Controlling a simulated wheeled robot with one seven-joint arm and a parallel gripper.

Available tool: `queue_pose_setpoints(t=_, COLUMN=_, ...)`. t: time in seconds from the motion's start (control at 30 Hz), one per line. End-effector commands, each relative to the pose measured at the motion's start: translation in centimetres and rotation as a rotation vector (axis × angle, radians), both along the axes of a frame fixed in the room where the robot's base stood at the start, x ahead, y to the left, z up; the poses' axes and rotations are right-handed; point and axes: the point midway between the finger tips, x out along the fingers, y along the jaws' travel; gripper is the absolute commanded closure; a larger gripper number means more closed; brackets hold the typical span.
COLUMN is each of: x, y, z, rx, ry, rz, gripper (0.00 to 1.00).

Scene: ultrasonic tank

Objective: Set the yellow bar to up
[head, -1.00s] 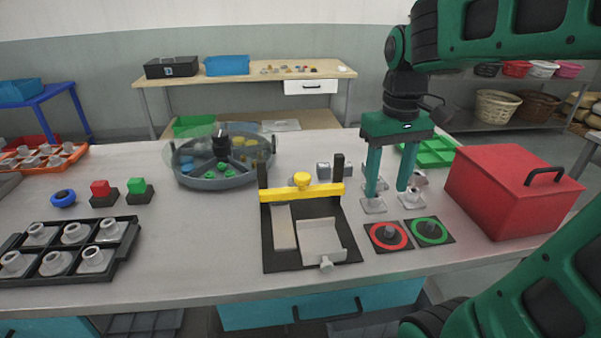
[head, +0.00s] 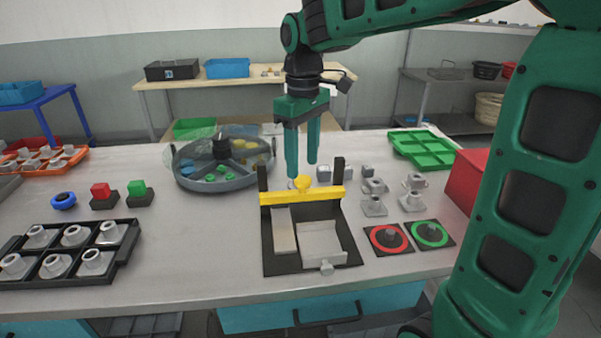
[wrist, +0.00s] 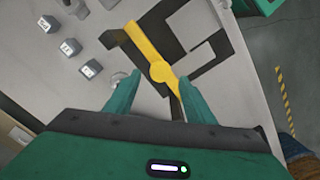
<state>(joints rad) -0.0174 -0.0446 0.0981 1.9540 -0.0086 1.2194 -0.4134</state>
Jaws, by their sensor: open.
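The yellow bar (head: 325,196) lies level between two black posts of a dark fixture (head: 268,262), low on the posts, with a round yellow knob (head: 303,184) at its middle. My gripper (head: 301,174) is open and empty, pointing down just above and around the knob's place in the head view. In the wrist view the yellow bar (wrist: 143,41) runs diagonally, and its knob (wrist: 161,72) sits ahead of and between the tips of my open gripper (wrist: 160,85). I cannot tell whether the fingers touch the knob.
A round divided tank (head: 220,182) stands left of the fixture. Grey metal parts (head: 374,206) stand to its right, with red (head: 388,239) and green (head: 431,234) ringed pads in front. A red box (head: 465,181) is partly behind my arm. A black tray (head: 65,262) lies front left.

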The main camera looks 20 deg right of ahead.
Motion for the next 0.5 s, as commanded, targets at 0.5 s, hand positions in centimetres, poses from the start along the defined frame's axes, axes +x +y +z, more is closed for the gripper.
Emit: queue_pose_setpoints(t=0.5, x=0.0, y=0.0, z=-3.9, rx=0.0, ry=0.0, rz=-0.001, gripper=0.51)
